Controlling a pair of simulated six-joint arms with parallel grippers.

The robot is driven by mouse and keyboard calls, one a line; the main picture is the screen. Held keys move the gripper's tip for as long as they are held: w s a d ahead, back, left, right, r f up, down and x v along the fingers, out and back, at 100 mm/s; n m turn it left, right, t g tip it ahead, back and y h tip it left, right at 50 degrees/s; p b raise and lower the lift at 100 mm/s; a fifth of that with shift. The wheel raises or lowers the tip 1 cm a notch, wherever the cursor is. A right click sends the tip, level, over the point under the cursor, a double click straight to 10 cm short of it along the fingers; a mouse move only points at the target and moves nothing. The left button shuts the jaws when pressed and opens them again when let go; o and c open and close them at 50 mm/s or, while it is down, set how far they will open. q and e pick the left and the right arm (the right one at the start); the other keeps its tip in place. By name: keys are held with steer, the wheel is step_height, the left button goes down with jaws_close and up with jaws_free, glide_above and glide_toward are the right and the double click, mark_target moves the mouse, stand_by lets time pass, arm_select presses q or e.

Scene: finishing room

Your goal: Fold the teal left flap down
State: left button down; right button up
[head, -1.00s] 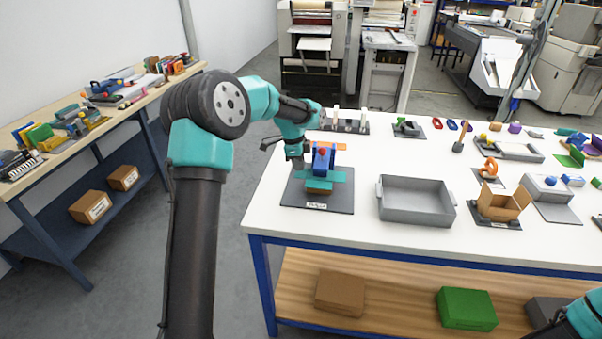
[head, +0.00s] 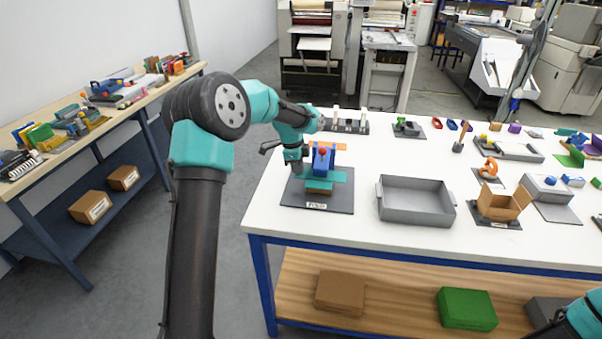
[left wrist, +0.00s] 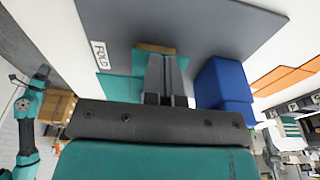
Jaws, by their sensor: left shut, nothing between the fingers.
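The folding fixture stands on a dark grey plate (head: 330,203) labelled FOLD at the table's left end. Its blue block (head: 323,158) with a red knob is at the back. The teal left flap (head: 318,184) lies across the top front of the brown block (head: 318,191), with more teal to its right. My left gripper (head: 297,172) is shut and empty, low at the flap's left side. In the left wrist view its fingers lie across the teal (left wrist: 140,65), with the blue block (left wrist: 222,85) to the right. I cannot tell whether they touch the flap.
An orange flap (head: 341,146) sticks out behind the blue block. A grey tray (head: 417,212) stands right of the plate, and an open brown box (head: 503,204) beyond it. White table top is free between plate and tray. Part of my right arm shows at bottom right.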

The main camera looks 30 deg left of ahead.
arm_select(q)
steer(key=shift+f, duration=0.5)
stand_by(0.4)
steer(key=shift+w+d+f, duration=0.1)
steer(key=shift+d+f, duration=0.15)
steer(key=shift+d, duration=0.1)
stand_by(0.5)
steer(key=shift+d+f, duration=0.15)
stand_by(0.4)
